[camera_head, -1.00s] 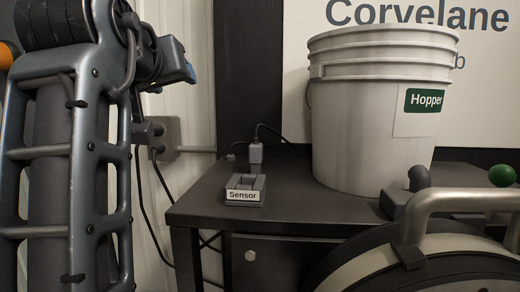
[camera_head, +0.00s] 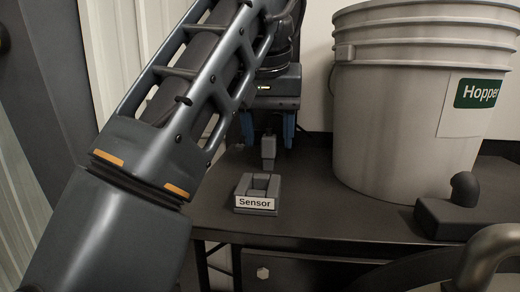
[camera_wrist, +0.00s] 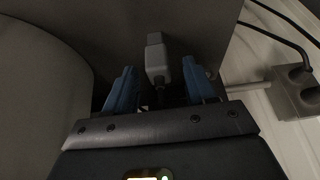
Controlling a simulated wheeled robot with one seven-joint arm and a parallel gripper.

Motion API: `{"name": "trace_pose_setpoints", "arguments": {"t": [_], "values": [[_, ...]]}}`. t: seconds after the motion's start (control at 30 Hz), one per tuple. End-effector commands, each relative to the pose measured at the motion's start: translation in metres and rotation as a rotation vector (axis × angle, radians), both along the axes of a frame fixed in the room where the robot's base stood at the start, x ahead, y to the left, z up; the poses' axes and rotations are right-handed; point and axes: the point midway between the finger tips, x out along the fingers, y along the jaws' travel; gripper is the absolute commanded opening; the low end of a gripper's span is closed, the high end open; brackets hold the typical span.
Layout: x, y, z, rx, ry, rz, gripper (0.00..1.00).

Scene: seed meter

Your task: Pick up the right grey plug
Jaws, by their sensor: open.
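The grey plug (camera_head: 268,152) stands upright on the dark table, just behind the Sensor holder (camera_head: 257,205). My gripper (camera_head: 268,143) is above and around it, with one blue finger on each side. The gripper is open, and gaps show between the fingers and the plug. In the wrist view the plug (camera_wrist: 156,58) sits between the two blue fingers (camera_wrist: 158,66), with its cable near the gripper body.
A large Hopper bucket (camera_head: 405,95) stands close to the right of my gripper. A wall outlet box (camera_wrist: 297,92) with dark cables shows in the wrist view. A dark fitting (camera_head: 455,210) lies at the right front of the table (camera_head: 330,222).

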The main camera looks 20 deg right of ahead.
Motion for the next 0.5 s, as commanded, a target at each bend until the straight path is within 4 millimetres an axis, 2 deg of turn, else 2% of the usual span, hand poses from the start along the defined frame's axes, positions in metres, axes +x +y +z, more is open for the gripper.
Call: {"name": "trace_pose_setpoints", "arguments": {"t": [0.2,0.5], "values": [[0.007,-0.006,-0.024,0.000,0.000,0.001,0.55],[0.008,-0.007,-0.027,-0.001,-0.002,0.000,0.53]]}}
